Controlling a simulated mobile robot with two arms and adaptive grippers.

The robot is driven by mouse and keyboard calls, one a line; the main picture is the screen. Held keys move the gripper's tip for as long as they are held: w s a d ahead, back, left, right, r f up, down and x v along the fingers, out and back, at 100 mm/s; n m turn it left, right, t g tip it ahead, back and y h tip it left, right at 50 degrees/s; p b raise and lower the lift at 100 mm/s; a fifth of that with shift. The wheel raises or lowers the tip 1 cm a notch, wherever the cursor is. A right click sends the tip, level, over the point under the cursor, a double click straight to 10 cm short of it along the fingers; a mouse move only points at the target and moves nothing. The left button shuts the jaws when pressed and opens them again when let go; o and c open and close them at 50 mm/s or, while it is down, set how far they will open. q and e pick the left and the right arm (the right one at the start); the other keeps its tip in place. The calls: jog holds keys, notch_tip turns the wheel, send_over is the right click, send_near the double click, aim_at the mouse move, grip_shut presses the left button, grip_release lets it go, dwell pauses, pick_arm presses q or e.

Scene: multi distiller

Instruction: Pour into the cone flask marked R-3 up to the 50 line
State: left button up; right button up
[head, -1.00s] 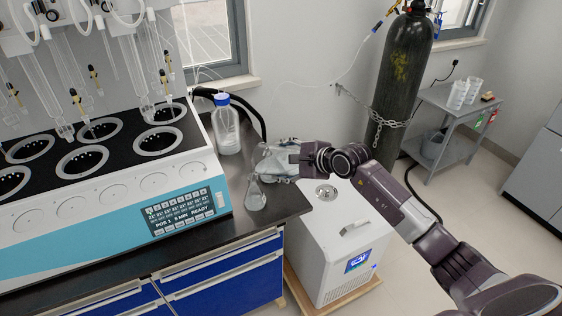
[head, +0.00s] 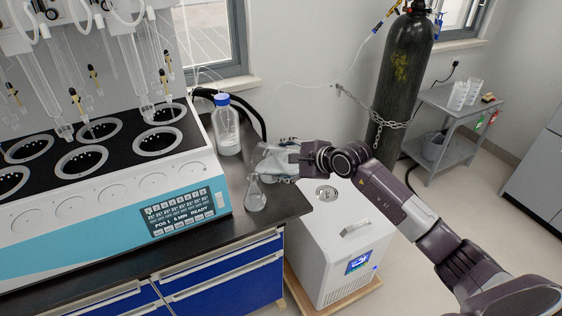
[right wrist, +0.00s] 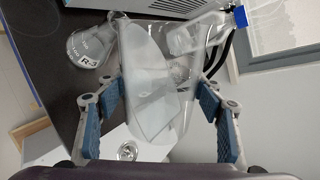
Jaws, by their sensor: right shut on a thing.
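The cone flask marked R-3 (head: 256,198) stands upright on the dark bench near its right end. In the right wrist view the flask (right wrist: 86,48) is at upper left, its R-3 label readable. My right gripper (head: 278,160) is shut on a clear glass vessel (right wrist: 150,75), held tilted above and beside the flask, its mouth side toward the flask's neck. In the right wrist view the right gripper's blue-padded fingers (right wrist: 160,115) are on either side of the vessel. The liquid level in the flask is too small to tell. My left gripper is not in view.
A blue-capped bottle (head: 227,136) stands behind the flask on the bench. The multi distiller (head: 100,235) fills the left of the bench. A white chiller box (head: 335,250) stands on the floor right of the bench, under my right arm. A chained gas cylinder (head: 400,75) is behind.

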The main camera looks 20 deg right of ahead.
jog(key=shift+r, duration=0.1)
dwell(0.3)
jog(key=shift+r+b, duration=0.1)
jog(key=shift+b, duration=0.55)
dwell(0.4)
jog(key=shift+b, duration=0.5)
dwell(0.4)
jog(key=shift+r, duration=0.1)
jog(key=shift+b, duration=0.4)
dwell(0.4)
